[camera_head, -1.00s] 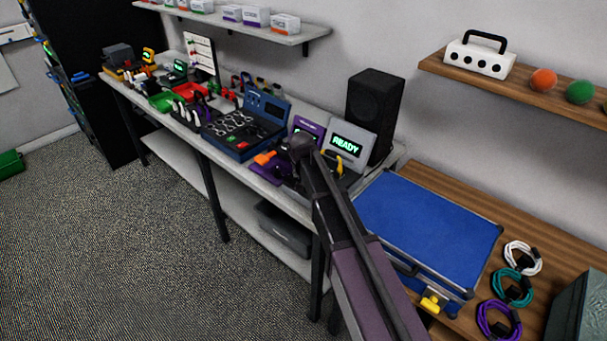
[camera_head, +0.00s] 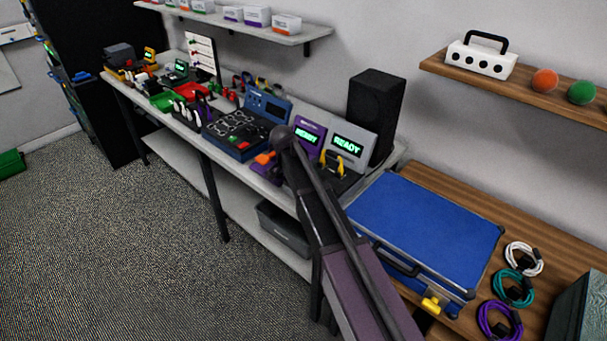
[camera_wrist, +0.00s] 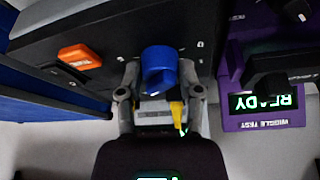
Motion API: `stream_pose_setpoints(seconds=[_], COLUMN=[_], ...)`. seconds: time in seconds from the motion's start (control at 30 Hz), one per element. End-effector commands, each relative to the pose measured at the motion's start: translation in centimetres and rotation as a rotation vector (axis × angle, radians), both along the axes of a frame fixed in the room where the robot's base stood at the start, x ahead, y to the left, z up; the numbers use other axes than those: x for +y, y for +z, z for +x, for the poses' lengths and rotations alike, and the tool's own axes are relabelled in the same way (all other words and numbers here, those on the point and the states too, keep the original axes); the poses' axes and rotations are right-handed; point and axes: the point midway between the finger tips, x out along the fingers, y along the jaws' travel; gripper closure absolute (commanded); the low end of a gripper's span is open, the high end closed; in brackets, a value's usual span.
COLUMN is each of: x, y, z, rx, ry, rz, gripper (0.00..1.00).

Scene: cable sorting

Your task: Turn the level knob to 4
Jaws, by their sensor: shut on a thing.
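The blue level knob (camera_wrist: 160,62) stands on a dark panel (camera_wrist: 105,32) in the wrist view. My gripper (camera_wrist: 160,88) has one finger on each side of the knob and is shut on it. Small pale marks sit on the panel around the knob, too small to read, so I cannot tell which number it points to. In the head view my arm crosses in front of the bench, and the knob and gripper cannot be made out there.
An orange switch (camera_wrist: 80,57) is on the same panel, left of the knob. A purple tester (camera_wrist: 232,75) reading READY stands close on the right. In the head view, a grey READY unit (camera_head: 352,145), a black speaker (camera_head: 376,115) and a blue case (camera_head: 430,230) are nearby.

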Motion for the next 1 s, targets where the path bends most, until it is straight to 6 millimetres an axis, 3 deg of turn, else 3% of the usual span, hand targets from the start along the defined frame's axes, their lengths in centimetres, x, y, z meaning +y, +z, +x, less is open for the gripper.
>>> stream_pose_setpoints(seconds=[0.3, 0.87, 0.9, 1.0], x=[-0.02, -0.1, -0.1, -0.09], y=[-0.07, -0.07, -0.07, -0.06], z=[-0.15, -0.28, -0.28, -0.22], rx=[0.007, 0.008, 0.008, 0.007], ry=[-0.173, -0.212, -0.212, -0.21], rz=[0.001, 0.0, 0.0, 0.0], gripper=[1.0, 1.0, 0.42, 0.19])
